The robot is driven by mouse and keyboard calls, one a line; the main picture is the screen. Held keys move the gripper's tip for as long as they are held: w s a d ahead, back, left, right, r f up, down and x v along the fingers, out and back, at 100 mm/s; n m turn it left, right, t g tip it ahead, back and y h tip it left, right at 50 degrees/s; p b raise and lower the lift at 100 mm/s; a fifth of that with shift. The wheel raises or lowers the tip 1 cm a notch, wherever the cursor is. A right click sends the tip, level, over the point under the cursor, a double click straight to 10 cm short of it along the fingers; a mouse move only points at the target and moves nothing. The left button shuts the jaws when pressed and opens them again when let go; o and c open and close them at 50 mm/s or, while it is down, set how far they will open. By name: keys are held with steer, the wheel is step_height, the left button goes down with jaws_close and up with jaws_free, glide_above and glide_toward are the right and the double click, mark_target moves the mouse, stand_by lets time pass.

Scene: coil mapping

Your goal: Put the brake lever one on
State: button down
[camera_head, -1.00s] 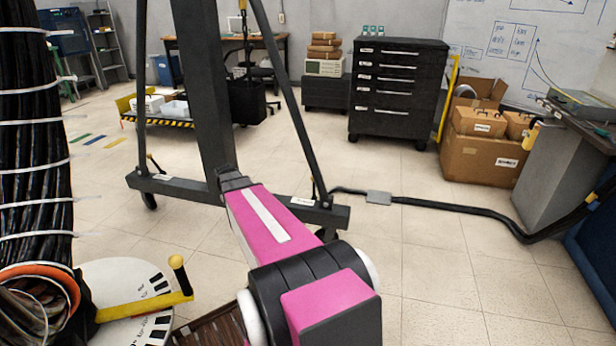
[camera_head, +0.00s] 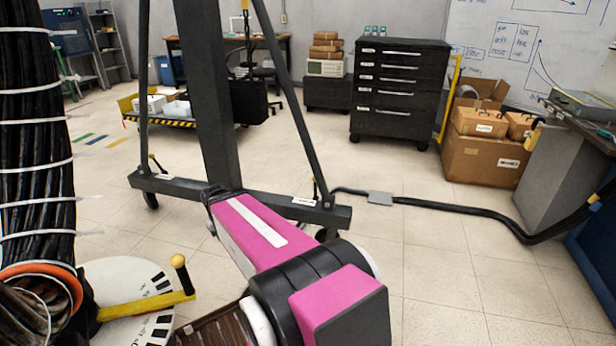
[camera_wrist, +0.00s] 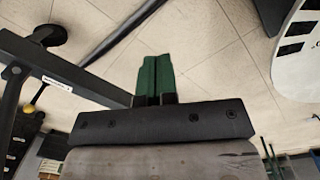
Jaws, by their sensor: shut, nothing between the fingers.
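A grey wheeled frame (camera_head: 240,195) stands ahead in the head view. A small lever with a yellow tip (camera_head: 154,160) stands tilted on the left part of its base. Another small yellow-tipped lever (camera_head: 316,184) stands near the right end. Which one is brake lever one is not marked legibly. In the wrist view, part of the frame (camera_wrist: 70,76) lies to the left, with a yellow-tipped lever (camera_wrist: 38,95) at the left edge. My gripper (camera_wrist: 156,58) has green fingers pressed together, empty, over bare floor and apart from any lever. My pink arm hides it in the head view.
A thick black cable (camera_head: 450,206) runs across the floor at right. Floor in the right foreground is clear.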

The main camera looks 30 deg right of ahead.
steer(key=w+d+f+n+g+h, duration=0.1)
steer(key=w+d+f+n+h, duration=0.15)
steer(key=w+d, duration=1)
steer(key=w+d+n+g+h, duration=0.1)
steer(key=w+d+n, duration=0.1)
steer(key=w+d, duration=0.7)
steer(key=w+d+n+g+h, duration=0.2)
steer(key=w+d, duration=0.6)
steer(key=d, duration=0.7)
steer(key=w+d+n+g+h, duration=0.1)
steer(key=w+d+n, duration=0.2)
steer(key=w+d, duration=0.6)
steer(key=d, duration=0.2)
steer(key=shift+w+d+f+g, duration=0.35)
steer(key=shift+d+f+g, duration=0.05)
steer(key=shift+h, duration=0.25)
steer(key=r+x, duration=0.1)
steer(key=x, duration=1.2)
steer(key=shift+s+d+f, duration=0.2)
steer(key=shift+s+d, duration=0.25)
steer(key=shift+d, duration=0.15)
steer(key=shift+s, duration=0.1)
